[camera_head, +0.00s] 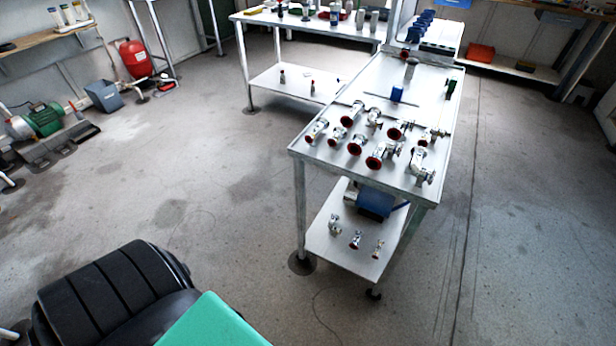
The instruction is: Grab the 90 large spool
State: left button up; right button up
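Several metal pipe spools with dark red flange faces stand in a group on the near half of a long steel table (420,95). One spool (380,155) is near the middle front of the group. Another spool (421,166) at the right front corner looks bent. A spool (316,131) stands at the left edge, and one (354,112) stands further back. They are too small to tell for sure which is the 90 large spool. Neither of my grippers is in view.
A second steel table (275,19) with bottles stands behind. A green motor (42,121) and a red tank (136,59) are at the left. The floor left of the table is clear.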

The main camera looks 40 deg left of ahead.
aim_at(355, 244)
jog(key=u, duration=0.55)
jog(key=i+l+u, duration=0.15)
jog(key=i+l, duration=0.2)
jog(key=i+l+u, duration=0.15)
jog(key=i+l, duration=0.2)
jog(key=l, duration=0.15)
jog(key=i+l+u, duration=0.1)
jog(key=i+l, duration=0.25)
jog(key=l, duration=0.15)
